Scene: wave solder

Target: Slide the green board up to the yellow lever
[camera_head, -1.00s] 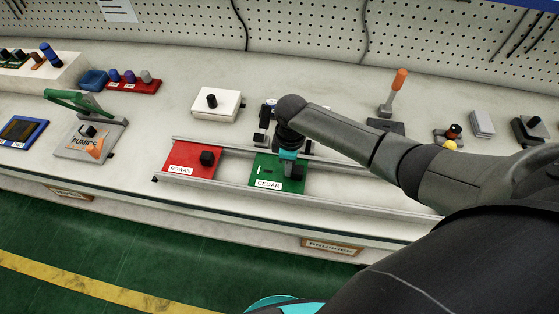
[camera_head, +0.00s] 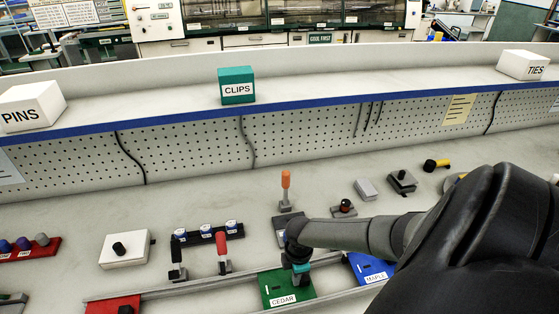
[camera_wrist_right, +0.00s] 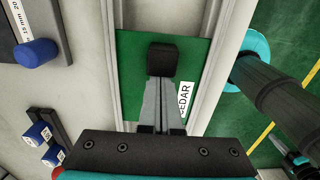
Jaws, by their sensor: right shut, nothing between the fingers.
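The green board (camera_head: 275,291), labelled CEDAR, lies in a rail track, with a black knob on top. In the wrist view, the board (camera_wrist_right: 133,95) lies between the rails and the knob (camera_wrist_right: 162,60) stands at my fingertips. My right gripper (camera_head: 299,272) is shut and empty over the board, its fingers (camera_wrist_right: 164,88) beside the knob; contact is unclear. A yellow handle with a black end (camera_head: 440,164) lies at the back right; I cannot tell whether it is the yellow lever. No yellow lever shows clearly at the track. My left gripper is not in view.
A blue board (camera_head: 369,268), labelled MAPLE, is right of the green one, partly behind my arm. A red board (camera_head: 113,304) lies far left in the track. A red-handled lever (camera_head: 222,250) and a black one (camera_head: 176,260) stand behind the rail. Bare rail shows left of the green board.

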